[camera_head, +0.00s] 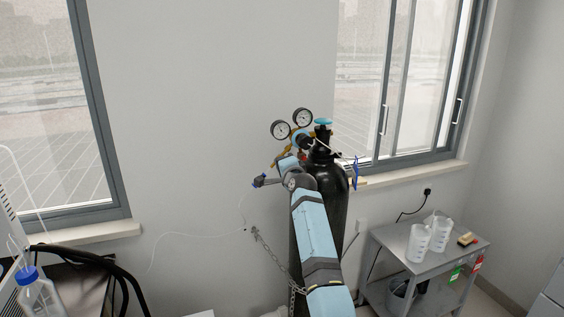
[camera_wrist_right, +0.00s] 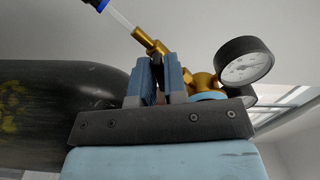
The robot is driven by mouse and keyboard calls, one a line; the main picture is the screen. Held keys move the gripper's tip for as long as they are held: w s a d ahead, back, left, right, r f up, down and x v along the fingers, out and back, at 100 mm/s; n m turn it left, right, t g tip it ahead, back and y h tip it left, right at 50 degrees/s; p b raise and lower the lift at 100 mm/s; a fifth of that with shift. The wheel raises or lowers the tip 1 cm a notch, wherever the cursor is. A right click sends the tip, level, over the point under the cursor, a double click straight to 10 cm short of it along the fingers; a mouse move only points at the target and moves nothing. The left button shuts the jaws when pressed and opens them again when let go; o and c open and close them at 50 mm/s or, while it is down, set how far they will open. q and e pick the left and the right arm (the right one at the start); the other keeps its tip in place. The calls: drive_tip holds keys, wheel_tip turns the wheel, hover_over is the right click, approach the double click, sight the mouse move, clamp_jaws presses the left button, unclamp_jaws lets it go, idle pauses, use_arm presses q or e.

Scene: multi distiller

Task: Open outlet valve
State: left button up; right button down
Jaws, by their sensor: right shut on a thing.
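A black gas cylinder (camera_head: 333,200) stands upright by the wall with a teal top knob (camera_head: 322,122). A brass regulator with two round gauges (camera_head: 281,130) is fitted to it. Its gauge (camera_wrist_right: 243,62) and brass outlet stem (camera_wrist_right: 150,40) show in the right wrist view, where the cylinder (camera_wrist_right: 60,95) lies across the left. A blue outlet end (camera_wrist_right: 97,4) sits at the stem's tip. My right gripper (camera_wrist_right: 160,77) is shut on a part of the outlet valve at the stem's base; the fingers mostly hide that part. My left gripper is not in view.
A chain (camera_head: 270,252) runs from the wall around the cylinder. A grey cart (camera_head: 390,240) with white beakers (camera_head: 418,243) stands to the right. A blue-capped bottle (camera_head: 38,292) and black hoses are at the lower left. Bare wall lies left of the cylinder.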

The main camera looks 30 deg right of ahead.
drive_tip(key=shift+r+n+p, duration=0.15)
drive_tip(key=shift+n+p, duration=0.6)
drive_tip(key=shift+n, duration=2.25)
